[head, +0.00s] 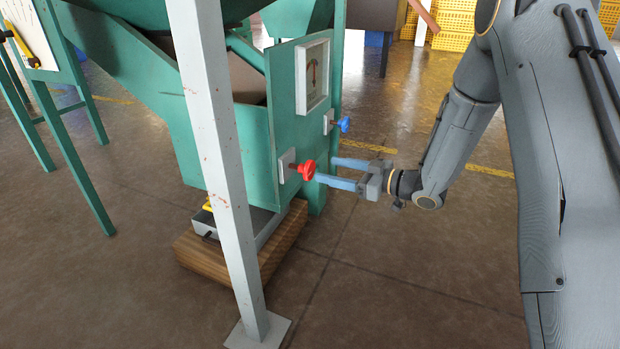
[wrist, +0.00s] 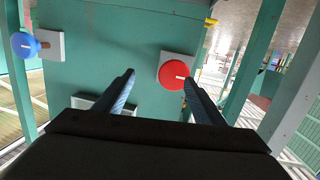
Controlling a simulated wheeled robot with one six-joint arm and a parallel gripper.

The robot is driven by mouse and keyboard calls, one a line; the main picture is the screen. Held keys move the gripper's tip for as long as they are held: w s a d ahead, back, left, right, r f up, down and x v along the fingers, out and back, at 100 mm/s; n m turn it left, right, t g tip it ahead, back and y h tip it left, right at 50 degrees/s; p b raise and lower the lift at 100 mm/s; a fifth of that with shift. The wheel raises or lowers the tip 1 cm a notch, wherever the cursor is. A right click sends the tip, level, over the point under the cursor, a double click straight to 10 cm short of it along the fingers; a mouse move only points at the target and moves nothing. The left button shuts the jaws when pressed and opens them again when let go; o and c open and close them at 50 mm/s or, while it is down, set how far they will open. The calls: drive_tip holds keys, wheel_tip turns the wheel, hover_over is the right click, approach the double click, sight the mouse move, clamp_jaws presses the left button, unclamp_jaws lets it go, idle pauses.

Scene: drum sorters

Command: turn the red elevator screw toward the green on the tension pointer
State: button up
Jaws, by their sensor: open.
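The red elevator screw (head: 306,169) is a red knob on a pale square plate on the green machine's side panel. In the wrist view the red screw (wrist: 172,76) has a white mark on its face and lies between the finger lines, nearer the right finger. My gripper (head: 342,174) is open and empty, its blue fingers pointing at the panel. In the head view one fingertip is close to the red screw; I cannot tell whether it touches. The tension pointer (head: 313,72) is a dial with a dark needle pointing roughly upward; its coloured zones are too small to read.
A blue knob (head: 343,124) sits on the same panel, below and right of the dial. A white post (head: 216,150) stands in front of the machine. A grey tray (head: 262,222) rests on a wooden block (head: 286,236) beneath. The floor at front right is clear.

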sight(312, 172)
drive_tip(key=a+b, duration=0.1)
drive_tip(key=a, duration=0.1)
drive_tip(key=a+g+y+b, duration=0.1)
drive_tip(key=a, duration=0.1)
drive_tip(key=a+f+n+y+b, duration=0.1)
drive_tip(key=a+b, duration=0.1)
drive_tip(key=a, duration=0.1)
drive_tip(key=shift+w+g, duration=0.25)
drive_tip(key=shift+g, duration=0.05)
drive_tip(key=c, duration=1)
